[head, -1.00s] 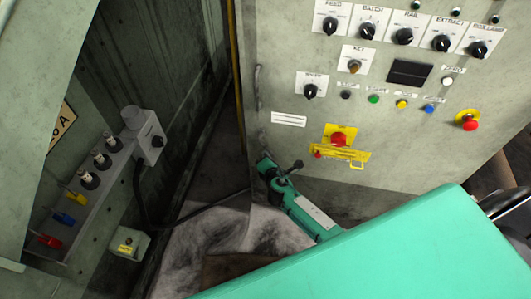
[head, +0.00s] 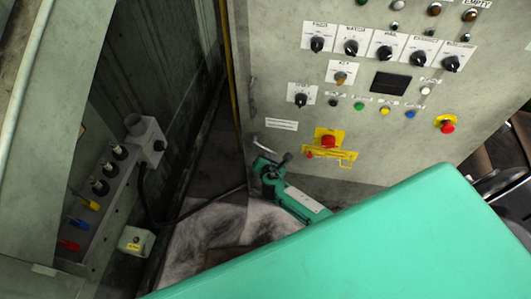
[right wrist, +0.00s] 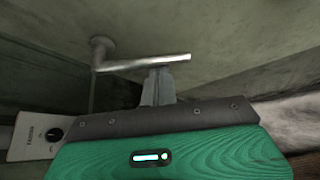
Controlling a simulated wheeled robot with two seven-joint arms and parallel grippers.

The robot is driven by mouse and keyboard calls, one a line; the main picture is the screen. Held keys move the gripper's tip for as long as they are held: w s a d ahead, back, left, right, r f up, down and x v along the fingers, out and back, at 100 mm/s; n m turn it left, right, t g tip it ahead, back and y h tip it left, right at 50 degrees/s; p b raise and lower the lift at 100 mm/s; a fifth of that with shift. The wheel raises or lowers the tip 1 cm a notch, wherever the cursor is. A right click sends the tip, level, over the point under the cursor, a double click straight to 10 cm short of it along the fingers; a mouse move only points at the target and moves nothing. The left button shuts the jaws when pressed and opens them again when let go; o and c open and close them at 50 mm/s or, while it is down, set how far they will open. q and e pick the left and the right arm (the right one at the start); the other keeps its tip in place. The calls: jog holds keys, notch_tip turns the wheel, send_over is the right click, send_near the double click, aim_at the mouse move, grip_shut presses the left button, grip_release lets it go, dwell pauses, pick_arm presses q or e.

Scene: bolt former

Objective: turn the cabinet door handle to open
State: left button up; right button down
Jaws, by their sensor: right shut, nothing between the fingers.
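The cabinet (head: 290,75) is a grey-green panel with several knobs and buttons. Its metal door handle (head: 265,149) shows as a short bright lever near the lower left edge. In the right wrist view the handle (right wrist: 145,61) runs from a round pivot at the left out to the right, roughly level. My right gripper (head: 262,162) is low beside the handle. In the right wrist view the right gripper (right wrist: 158,73) is shut and empty, its fingertips just below the lever's free end; I cannot tell whether they touch. My left gripper is out of view.
A grey control box (head: 110,185) with several plugs stands at the left, with a black cable running from it. A yellow bracket with a red knob (head: 328,142) sits on the panel right of the handle. A narrow dark gap lies left of the cabinet.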

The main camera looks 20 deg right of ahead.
aim_at(271, 152)
jog(key=r+n+p, duration=0.1)
jog(key=p, duration=0.1)
jog(key=r+n+g+h+p, duration=0.1)
jog(key=p, duration=0.1)
jog(key=d+r+n+g+h+p, duration=0.1)
jog(key=p, duration=0.1)
jog(key=shift+s+r+p, duration=0.1)
jog(key=shift+s+p, duration=0.25)
jog(key=shift+p, duration=0.05)
pick_arm(q)
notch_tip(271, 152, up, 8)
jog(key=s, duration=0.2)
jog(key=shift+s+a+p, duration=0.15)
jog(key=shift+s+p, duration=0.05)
jog(key=shift+p, duration=0.25)
pick_arm(e)
jog(key=shift+r, duration=0.15)
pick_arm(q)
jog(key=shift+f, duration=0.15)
pick_arm(e)
jog(key=shift+d, duration=0.1)
